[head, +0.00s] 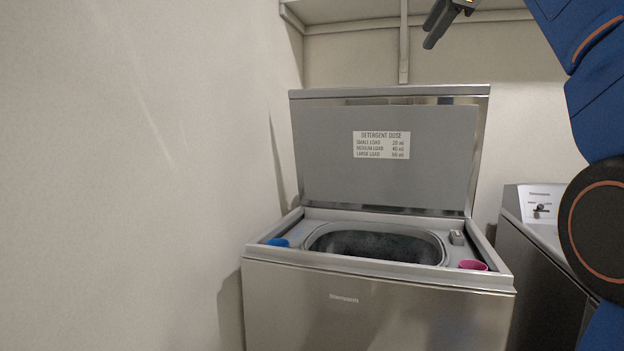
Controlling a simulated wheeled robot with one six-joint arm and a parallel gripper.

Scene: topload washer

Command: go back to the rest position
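My gripper (440,22) is at the top edge of the head view, up and to the right above the washer's raised lid. Its dark fingers show only in part, and whether they are apart is hard to make out. My blue arm comes in from the right edge. The topload washer (375,308) stands below with its lid (345,180) upright and open. The lid carries a detergent dose label (381,145). The drum opening (376,244) is uncovered and looks dark inside.
A blue cup-like item (278,242) is at the washer top's left, and a pink one (473,265) at its right. A second machine (541,205) stands to the right. A shelf (350,12) runs along the back wall. A bare wall (140,180) fills the left.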

